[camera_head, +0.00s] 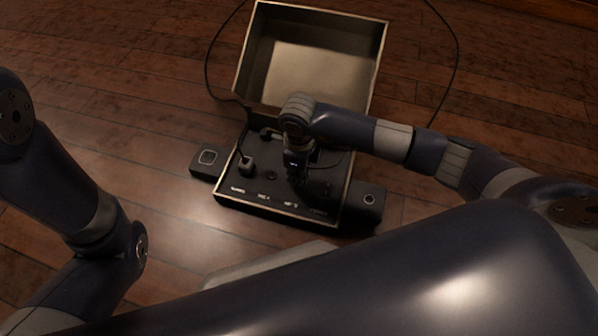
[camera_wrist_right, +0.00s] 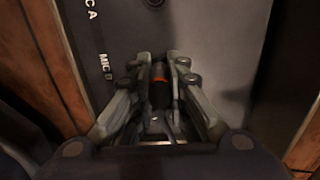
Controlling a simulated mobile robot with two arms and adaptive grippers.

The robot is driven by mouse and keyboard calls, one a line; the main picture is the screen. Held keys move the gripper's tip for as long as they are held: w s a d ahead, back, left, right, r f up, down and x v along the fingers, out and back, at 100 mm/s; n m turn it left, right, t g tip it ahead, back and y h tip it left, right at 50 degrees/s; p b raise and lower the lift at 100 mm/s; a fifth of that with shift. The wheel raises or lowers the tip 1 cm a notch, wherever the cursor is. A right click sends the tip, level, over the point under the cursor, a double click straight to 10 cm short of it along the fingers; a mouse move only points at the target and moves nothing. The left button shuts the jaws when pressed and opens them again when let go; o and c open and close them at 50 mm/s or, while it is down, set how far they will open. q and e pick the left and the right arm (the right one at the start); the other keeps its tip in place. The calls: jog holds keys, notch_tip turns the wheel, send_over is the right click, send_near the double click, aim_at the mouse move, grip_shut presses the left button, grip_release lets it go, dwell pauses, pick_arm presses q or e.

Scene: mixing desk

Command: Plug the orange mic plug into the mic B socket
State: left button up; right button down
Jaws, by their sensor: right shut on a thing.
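My right gripper (camera_head: 297,180) is over the control panel (camera_head: 262,190) of the open mixing case, near its front label row. In the right wrist view, the right gripper (camera_wrist_right: 158,64) is shut on a dark plug with an orange band (camera_wrist_right: 160,76). The plug lies between both fingers, in line with the mic B label (camera_wrist_right: 106,66) beside it. The mic B socket is hidden behind the plug and fingers, so I cannot tell whether the plug is in it. My left arm shows at the left of the head view, but its gripper does not.
The case's lid (camera_head: 318,75) stands open behind the panel. Another plug (camera_head: 246,164) stands on the panel's left part. Dark boxes flank the case at left (camera_head: 207,159) and right (camera_head: 368,204). Black cables curve around the lid. Wooden floor is free at the left.

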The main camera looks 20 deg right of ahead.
jog(key=shift+f+b, duration=0.3)
jog(key=shift+f, duration=0.35)
dwell(0.5)
jog(key=c, duration=1.5)
grip_release()
notch_tip(320, 180, up, 12)
jog(key=shift+r, duration=0.1)
